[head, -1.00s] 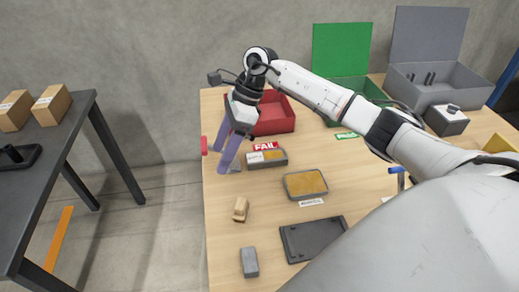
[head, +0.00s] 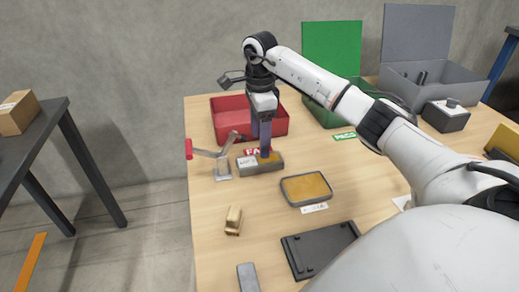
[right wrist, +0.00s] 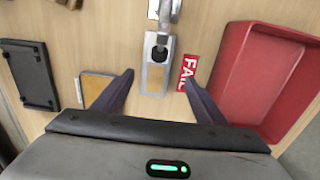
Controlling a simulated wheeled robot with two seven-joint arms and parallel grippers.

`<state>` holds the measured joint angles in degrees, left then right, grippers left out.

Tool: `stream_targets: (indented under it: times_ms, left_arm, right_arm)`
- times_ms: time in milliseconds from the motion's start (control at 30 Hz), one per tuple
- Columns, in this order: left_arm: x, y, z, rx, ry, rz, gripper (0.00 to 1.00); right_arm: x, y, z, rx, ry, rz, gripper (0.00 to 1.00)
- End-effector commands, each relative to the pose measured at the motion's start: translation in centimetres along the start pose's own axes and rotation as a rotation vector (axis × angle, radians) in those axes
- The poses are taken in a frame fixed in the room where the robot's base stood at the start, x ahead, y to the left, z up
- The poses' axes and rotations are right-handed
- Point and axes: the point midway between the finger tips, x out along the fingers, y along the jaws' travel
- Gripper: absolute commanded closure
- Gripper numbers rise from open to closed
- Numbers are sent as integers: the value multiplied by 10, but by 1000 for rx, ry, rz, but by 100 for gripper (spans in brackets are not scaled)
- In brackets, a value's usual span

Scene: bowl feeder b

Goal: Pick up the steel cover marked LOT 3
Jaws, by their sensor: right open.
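A grey tray (head: 269,168) with an orange-brown bed stands beside the toggle clamp, below my right gripper. A pale steel-grey piece (head: 246,162) covers its left part; this looks like the steel cover, but I cannot read any LOT 3 mark. It also shows in the right wrist view (right wrist: 153,78). My right gripper (head: 261,148) is open and points down over the tray; its fingers (right wrist: 158,78) show on either side of the steel piece, with nothing held. The clamp (head: 223,170) has a red handle; its black tip (right wrist: 160,45) appears over the piece, contact unclear. My left gripper is out of view.
A red bin (head: 277,124) stands behind, with a FAIL label (right wrist: 188,72) before it. Another orange-bedded tray (head: 306,188), a wooden block (head: 234,220), a black plate (head: 322,248) and a grey block (head: 247,278) lie nearer. A green bin (head: 328,114) is at back right.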

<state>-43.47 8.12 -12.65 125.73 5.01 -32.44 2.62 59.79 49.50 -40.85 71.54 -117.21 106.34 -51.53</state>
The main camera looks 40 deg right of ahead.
Motion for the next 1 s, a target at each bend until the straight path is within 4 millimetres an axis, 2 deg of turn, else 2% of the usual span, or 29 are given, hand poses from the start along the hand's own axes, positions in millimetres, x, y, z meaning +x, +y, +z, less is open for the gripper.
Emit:
stream_targets:
  times_ms: [400, 533, 733, 767, 1000]
  left_arm:
    - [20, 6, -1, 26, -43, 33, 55]
    - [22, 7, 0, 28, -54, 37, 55]
    - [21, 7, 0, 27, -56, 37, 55]
    - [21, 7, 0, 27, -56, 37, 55]
    - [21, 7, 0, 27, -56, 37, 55]
  right_arm:
    - [56, 8, 2, 0, -2, 1, 34]
    - [63, 8, 2, 0, -3, -1, 34]
    - [63, 8, 2, 0, -2, -1, 34]
    - [63, 8, 2, 0, -2, -1, 36]
    - [63, 8, 2, 0, -2, -1, 77]
